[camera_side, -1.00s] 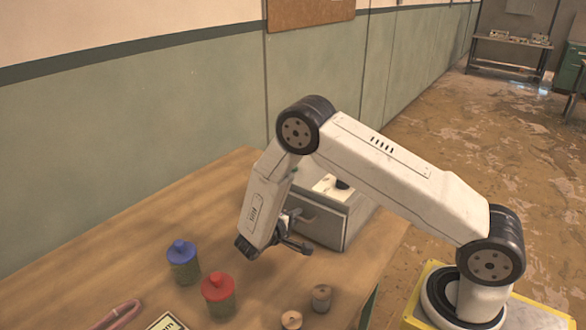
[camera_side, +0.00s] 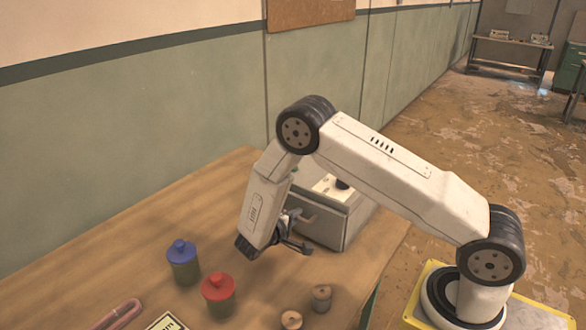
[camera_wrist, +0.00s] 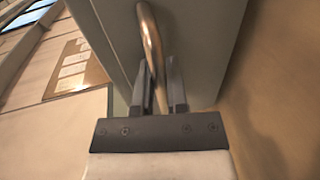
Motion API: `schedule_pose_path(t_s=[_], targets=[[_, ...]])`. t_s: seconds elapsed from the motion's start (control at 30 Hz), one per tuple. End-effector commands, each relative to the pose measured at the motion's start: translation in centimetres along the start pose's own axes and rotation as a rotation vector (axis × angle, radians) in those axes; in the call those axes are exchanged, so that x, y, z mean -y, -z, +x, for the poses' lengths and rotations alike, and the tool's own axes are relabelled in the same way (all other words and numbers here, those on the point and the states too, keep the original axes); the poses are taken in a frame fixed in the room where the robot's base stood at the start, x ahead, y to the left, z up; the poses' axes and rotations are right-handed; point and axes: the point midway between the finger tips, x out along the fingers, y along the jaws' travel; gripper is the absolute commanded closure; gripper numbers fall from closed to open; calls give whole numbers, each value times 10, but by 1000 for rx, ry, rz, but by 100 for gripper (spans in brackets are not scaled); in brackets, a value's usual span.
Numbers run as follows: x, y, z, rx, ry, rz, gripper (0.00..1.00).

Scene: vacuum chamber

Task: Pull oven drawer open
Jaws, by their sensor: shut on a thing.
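The oven (camera_side: 335,222) is a grey box on the wooden table, partly hidden behind my arm in the side view. Its grey front face also fills the upper middle of the wrist view (camera_wrist: 205,45). A curved metal handle (camera_wrist: 151,45) stands out from that face. My gripper (camera_wrist: 161,85) is at the handle, with its two dark fingers on either side of the bar, shut on it. In the side view my gripper (camera_side: 290,232) is at the oven's front. The drawer looks closed, though my arm hides part of the front.
A blue-lidded jar (camera_side: 183,262) and a red-lidded jar (camera_side: 218,295) stand on the table (camera_side: 100,255) in front of the oven. Two small cylinders (camera_side: 321,298) (camera_side: 291,320) are near the front edge. A pink curved object (camera_side: 120,314) and a yellow-edged sign (camera_side: 166,322) lie lower left.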

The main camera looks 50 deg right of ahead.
Motion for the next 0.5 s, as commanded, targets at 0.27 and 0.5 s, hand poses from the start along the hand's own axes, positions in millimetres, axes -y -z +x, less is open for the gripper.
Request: schedule_pose_path(t_s=[0.27,0.5], targets=[[1,1,-5,-3,0,1,100],[7,2,-34,-5,0,1,100]])
